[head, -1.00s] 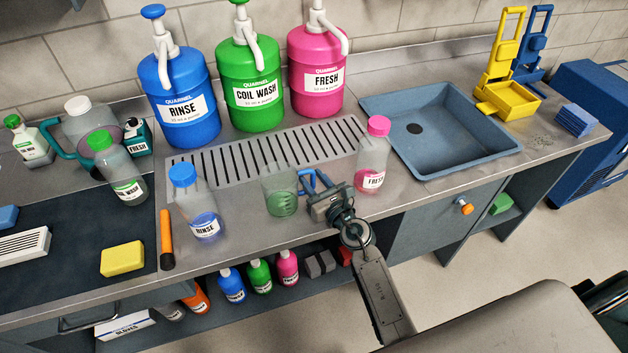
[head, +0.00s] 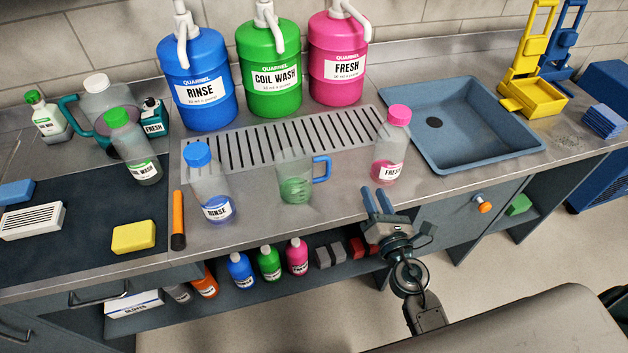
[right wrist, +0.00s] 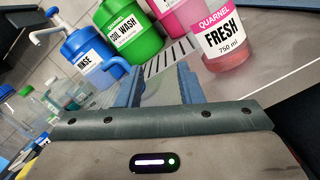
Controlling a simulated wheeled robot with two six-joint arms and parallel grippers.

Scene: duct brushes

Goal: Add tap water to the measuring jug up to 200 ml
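The clear measuring jug (head: 294,165) stands upright on the counter, in front of the slotted drain. It has a blue handle (head: 321,168) on its right side and green liquid in its lower part. My right gripper (head: 377,203) is open and empty, at the counter's front edge, right of the jug and apart from it. Its two blue fingers also show spread apart in the right wrist view (right wrist: 158,88). My left gripper is not in view.
A pink-capped FRESH bottle (head: 391,150) stands close behind my right gripper. A RINSE bottle (head: 212,180) stands left of the jug. Blue, green and pink pump drums (head: 270,75) line the back. The sink (head: 470,150) at right is empty.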

